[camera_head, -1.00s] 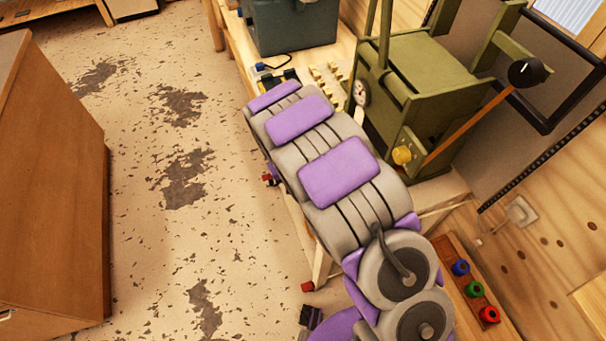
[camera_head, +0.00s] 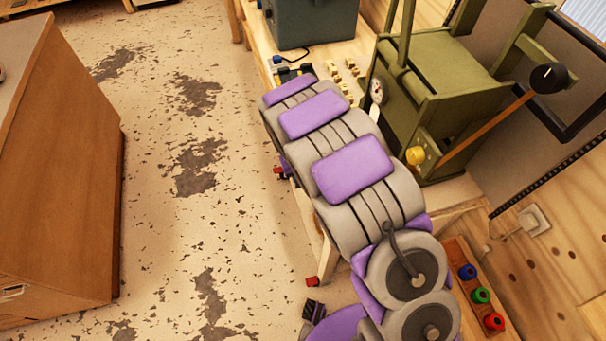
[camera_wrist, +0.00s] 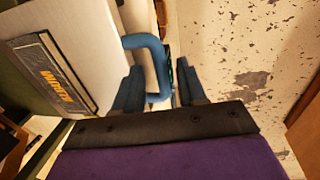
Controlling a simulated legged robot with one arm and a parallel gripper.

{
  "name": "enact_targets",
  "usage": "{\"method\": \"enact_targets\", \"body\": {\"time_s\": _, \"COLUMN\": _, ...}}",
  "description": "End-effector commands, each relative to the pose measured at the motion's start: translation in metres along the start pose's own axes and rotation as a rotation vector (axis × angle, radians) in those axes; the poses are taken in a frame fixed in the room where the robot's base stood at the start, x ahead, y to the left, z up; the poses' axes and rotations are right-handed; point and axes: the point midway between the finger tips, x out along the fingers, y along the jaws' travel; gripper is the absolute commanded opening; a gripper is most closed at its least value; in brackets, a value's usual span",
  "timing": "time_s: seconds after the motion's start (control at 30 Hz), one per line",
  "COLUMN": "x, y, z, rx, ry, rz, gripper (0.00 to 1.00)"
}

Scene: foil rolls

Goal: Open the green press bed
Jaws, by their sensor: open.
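The green press (camera_head: 440,85) stands on the wooden bench in the head view, on the right behind my arm. It has a round gauge (camera_head: 377,91), a yellow knob (camera_head: 415,155) and an orange lever with a black ball knob (camera_head: 549,77). In the wrist view my gripper (camera_wrist: 160,70) is open, its two dark fingers apart. A blue handle (camera_wrist: 150,42) shows at the fingers, partly between them, in front of a pale surface. I cannot tell whether the fingers touch it. My arm hides the gripper in the head view.
A brown wooden cabinet (camera_head: 65,170) stands at the left, with clear worn floor (camera_head: 240,220) between it and the bench. A grey-blue box (camera_head: 310,20) sits at the bench's far end. Blue, green and red knobs (camera_head: 481,295) sit on a wooden strip at lower right. A dark book (camera_wrist: 55,75) lies at left.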

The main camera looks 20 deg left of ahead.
Motion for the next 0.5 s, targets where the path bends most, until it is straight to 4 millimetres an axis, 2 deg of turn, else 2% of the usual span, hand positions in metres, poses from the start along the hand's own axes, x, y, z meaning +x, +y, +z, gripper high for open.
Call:
{"method": "enact_targets", "body": {"time_s": 0.17, "x": -0.022, "y": 0.0, "z": -0.002, "rx": -0.001, "ry": 0.005, "rz": 0.0, "gripper": 0.41}}
{"method": "enact_targets", "body": {"time_s": 0.5, "x": -0.097, "y": 0.0, "z": -0.002, "rx": 0.0, "ry": 0.004, "rz": 0.0, "gripper": 0.41}}
